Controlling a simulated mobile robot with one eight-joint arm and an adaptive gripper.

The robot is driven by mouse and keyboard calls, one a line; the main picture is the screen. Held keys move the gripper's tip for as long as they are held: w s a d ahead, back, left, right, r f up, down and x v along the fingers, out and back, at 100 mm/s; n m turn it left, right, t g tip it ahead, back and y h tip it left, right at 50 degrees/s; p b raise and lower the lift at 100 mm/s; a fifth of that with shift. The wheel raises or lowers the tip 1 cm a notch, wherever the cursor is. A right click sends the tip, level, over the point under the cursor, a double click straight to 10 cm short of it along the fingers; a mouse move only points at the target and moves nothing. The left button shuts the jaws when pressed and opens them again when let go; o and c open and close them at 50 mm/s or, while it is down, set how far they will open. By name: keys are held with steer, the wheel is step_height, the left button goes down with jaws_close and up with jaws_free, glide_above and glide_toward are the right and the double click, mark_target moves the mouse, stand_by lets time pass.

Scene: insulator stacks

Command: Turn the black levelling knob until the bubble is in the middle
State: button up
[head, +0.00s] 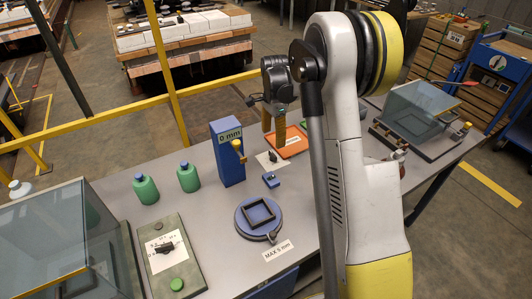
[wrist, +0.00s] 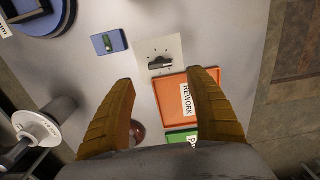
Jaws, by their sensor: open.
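The black levelling knob (wrist: 160,63) sits on a pale plate with tick marks, near the top middle of the wrist view. It also shows in the head view (head: 272,157), just below my gripper (head: 274,131). A small blue level block (wrist: 108,42) with a green vial lies to the left of the plate; the head view shows it too (head: 271,180). The bubble is too small to make out. My gripper (wrist: 164,77) is open and empty, its two brown fingers wide apart. The knob lies between and beyond the fingertips in the picture, apparently not touched.
An orange REWORK tray (wrist: 171,104) and a green one (wrist: 181,137) lie close by. A tall blue box (head: 227,153) and round blue stand (head: 259,217) are near. Another black knob (head: 164,247) is on a plate at left. Green bottles (head: 146,188) stand behind it.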

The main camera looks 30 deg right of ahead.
mark_target(273, 154)
step_height(273, 154, down, 9)
steer(key=b, duration=0.3)
steer(key=shift+f, duration=0.1)
steer(key=c, duration=1.2)
